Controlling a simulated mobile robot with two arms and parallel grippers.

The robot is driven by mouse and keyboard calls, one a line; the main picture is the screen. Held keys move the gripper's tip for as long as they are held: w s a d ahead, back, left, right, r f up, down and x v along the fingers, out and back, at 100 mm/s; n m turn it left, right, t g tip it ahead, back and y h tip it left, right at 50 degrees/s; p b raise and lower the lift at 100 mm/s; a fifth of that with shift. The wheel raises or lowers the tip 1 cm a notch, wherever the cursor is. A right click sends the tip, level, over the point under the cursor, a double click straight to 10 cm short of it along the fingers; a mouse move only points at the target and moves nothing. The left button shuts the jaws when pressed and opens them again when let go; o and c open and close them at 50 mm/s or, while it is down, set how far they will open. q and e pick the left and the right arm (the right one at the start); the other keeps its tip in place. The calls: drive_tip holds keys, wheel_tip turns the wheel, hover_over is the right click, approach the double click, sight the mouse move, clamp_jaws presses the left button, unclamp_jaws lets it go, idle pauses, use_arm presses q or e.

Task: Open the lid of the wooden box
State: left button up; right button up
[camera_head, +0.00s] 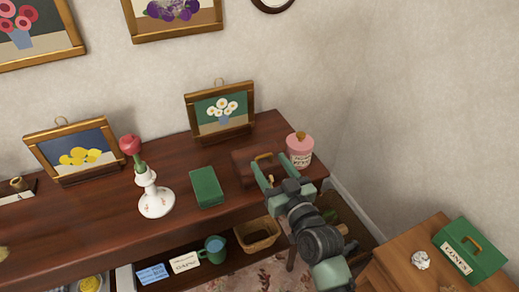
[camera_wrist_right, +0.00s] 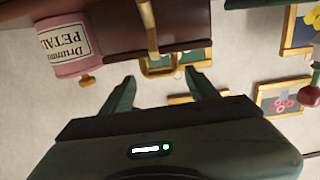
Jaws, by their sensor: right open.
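The wooden box (camera_head: 243,168) is brown and sits on the dark wooden mantel shelf, its lid apparently closed. A gold handle (camera_head: 263,156) shows on it. In the right wrist view the box (camera_wrist_right: 190,22) is a dark brown shape at the top, with its gold handle (camera_wrist_right: 148,28) beyond the fingers. My right gripper (camera_head: 274,171) is at the box's front right side and partly hides it. My left gripper is not in view.
A pink jar (camera_head: 300,150) stands close right of the box. A green book or box (camera_head: 206,187) and a white vase (camera_head: 155,197) stand to its left. A framed flower picture (camera_head: 221,110) is behind. A green case (camera_head: 470,249) is on the right-hand table.

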sight(260, 148)
drive_tip(key=x, duration=0.7)
drive_tip(key=shift+w, duration=0.1)
drive_tip(key=shift+c, duration=0.2)
clamp_jaws()
